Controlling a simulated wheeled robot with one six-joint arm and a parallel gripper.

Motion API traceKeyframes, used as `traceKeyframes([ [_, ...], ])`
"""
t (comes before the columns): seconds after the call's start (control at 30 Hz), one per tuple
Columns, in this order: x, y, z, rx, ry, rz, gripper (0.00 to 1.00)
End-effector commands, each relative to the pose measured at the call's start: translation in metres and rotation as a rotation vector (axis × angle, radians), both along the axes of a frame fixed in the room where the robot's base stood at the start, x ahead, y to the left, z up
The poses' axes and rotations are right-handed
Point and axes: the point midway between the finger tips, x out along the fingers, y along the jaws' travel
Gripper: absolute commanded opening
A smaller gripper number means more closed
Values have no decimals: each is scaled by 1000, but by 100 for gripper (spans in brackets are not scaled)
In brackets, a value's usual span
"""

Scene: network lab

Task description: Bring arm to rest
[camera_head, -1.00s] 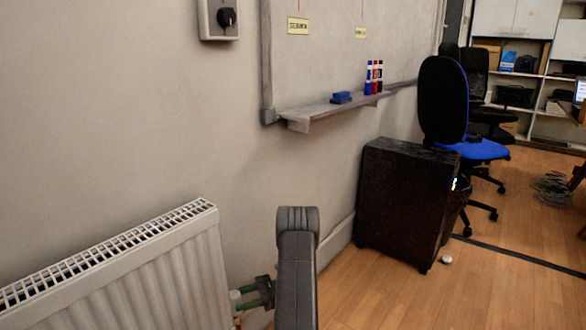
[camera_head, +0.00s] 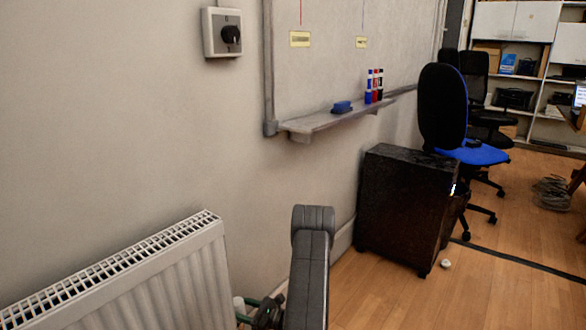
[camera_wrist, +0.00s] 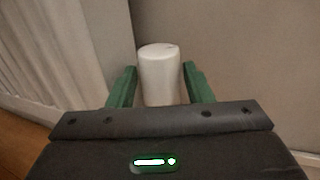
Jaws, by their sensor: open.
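My gripper (camera_head: 266,314) is low beside the radiator's end, with my dark grey arm link partly in front of it in the head view. In the wrist view my gripper (camera_wrist: 160,72) is open, with one green finger on each side of a white cylindrical knob (camera_wrist: 159,85). I cannot tell whether either finger touches it. The knob (camera_head: 240,304) also shows small at the radiator's lower right in the head view. Nothing is held.
The white radiator (camera_head: 150,280) stands at the lower left against the wall. A dark cabinet (camera_head: 405,205) stands ahead at the right, below a whiteboard ledge (camera_head: 325,121) with markers. A blue chair (camera_head: 475,153) is beyond it. Open wooden floor (camera_head: 390,300) lies to the right.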

Motion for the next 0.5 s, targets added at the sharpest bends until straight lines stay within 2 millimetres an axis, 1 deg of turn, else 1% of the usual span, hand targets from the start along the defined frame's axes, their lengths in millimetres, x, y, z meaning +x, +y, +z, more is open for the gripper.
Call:
traceKeyframes([
  [0.03, -2, 0, 2, 0, 5, -34, 46],
  [0.37, -5, 2, 2, -2, 5, -251, 46],
  [0.4, -6, 0, 2, -2, 4, -273, 46],
  [0.5, -17, -20, 1, -2, 3, -271, 46],
])
